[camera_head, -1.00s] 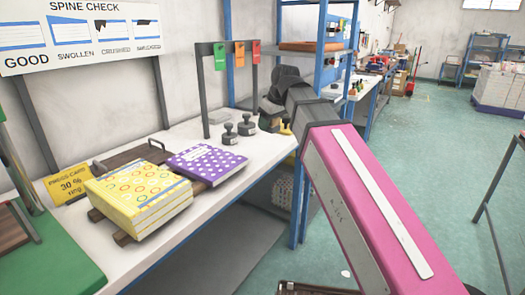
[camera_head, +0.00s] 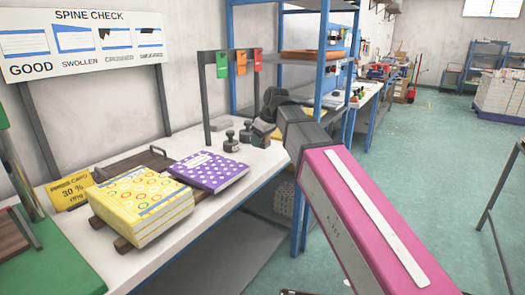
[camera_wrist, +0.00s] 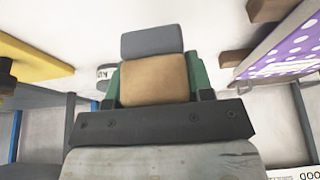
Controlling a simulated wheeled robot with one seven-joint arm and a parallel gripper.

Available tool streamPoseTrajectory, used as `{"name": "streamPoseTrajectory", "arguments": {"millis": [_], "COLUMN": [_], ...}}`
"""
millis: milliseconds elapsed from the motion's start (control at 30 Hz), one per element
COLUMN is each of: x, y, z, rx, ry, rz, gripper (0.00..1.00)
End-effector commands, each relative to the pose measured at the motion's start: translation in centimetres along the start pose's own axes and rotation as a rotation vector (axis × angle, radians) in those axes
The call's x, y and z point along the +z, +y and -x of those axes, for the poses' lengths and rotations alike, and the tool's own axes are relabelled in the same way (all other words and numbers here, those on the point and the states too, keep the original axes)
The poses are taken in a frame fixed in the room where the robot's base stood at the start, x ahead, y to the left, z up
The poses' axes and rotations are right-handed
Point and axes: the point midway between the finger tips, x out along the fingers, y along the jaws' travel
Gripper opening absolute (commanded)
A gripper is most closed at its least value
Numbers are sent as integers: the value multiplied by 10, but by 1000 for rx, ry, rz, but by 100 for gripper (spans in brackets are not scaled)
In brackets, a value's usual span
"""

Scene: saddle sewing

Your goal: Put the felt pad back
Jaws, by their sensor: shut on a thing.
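My gripper (camera_wrist: 155,88) is shut on a block with a tan face and a grey top, which I take to be the felt pad (camera_wrist: 152,42). Green finger parts sit on both sides of it in the wrist view.
A purple dotted book (camera_head: 208,170) and yellow books (camera_head: 140,204) lie on wooden strips on the bench (camera_head: 190,232). A grey frame with coloured tags (camera_head: 222,64) stands behind the stamps. A blue shelf upright (camera_head: 322,70) rises close behind my arm.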

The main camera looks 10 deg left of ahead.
Motion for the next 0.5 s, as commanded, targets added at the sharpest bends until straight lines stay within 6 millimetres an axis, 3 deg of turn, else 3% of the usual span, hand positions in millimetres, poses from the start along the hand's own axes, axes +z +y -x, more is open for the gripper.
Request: {"name": "streamPoseTrajectory", "arguments": {"millis": [167,500], "x": [2,14], "y": [18,18], "z": [-10,-35], "rx": [-1,-2], "ry": [0,-1], "rz": [0,-1], "gripper": [22,22]}}
